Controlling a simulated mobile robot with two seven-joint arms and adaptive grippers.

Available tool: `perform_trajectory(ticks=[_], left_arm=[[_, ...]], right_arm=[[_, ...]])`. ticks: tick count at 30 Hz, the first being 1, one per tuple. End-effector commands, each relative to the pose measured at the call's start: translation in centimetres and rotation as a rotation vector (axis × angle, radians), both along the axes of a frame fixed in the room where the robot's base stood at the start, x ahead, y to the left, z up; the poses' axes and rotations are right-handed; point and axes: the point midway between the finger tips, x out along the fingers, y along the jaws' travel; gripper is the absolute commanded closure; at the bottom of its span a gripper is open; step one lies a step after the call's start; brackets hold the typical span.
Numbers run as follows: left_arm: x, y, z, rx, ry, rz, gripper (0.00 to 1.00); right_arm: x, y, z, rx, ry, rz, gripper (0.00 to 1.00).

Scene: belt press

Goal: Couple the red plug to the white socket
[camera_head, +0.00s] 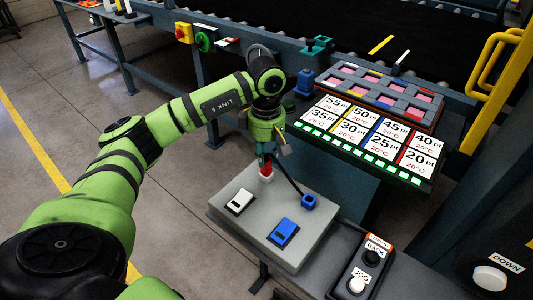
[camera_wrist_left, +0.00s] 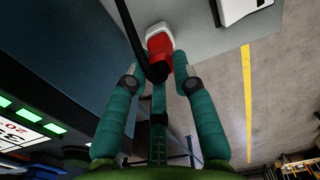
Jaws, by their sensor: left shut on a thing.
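The red plug (camera_head: 266,169) is upright at the back of a grey box top (camera_head: 225,215), with a white piece directly beneath it. In the left wrist view, the red plug (camera_wrist_left: 159,46) shows between the fingertips. My left gripper (camera_head: 267,156) points down and is shut on the red plug; it also shows in the left wrist view (camera_wrist_left: 156,62). The white socket (camera_head: 239,201), with a dark slot, stands apart at the left of the box top. It is partly visible in the left wrist view (camera_wrist_left: 240,9). My right gripper is not in view.
A blue socket (camera_head: 283,233) and a small blue block (camera_head: 309,202) stand on the box top. A black cable (camera_head: 289,178) runs between the gripper area and the blue block. A control box (camera_head: 361,266) with buttons stands at front right; a labelled panel (camera_head: 352,131) lies behind.

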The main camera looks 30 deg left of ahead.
Motion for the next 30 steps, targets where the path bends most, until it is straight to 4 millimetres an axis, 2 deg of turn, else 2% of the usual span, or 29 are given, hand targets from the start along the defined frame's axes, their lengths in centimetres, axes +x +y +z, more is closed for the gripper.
perform_trajectory(ticks=[1,2,3,4,16,30], left_arm=[[0.0,0.0,0.0,0.000,0.001,0.000,1.00],[0.0,0.0,0.0,0.000,0.001,0.000,0.66],[0.0,0.0,0.0,0.000,0.001,0.000,0.50],[0.0,0.0,0.0,0.000,0.001,0.000,0.47],[0.0,0.0,0.2,0.000,0.001,0.000,0.47],[0.0,0.0,3.0,0.000,0.000,0.000,0.47]], right_arm=[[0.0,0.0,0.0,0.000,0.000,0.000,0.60],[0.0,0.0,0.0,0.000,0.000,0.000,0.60],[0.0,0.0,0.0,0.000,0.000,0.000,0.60],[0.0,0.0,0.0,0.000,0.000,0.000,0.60],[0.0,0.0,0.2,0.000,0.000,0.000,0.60],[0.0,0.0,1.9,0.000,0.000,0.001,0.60]])
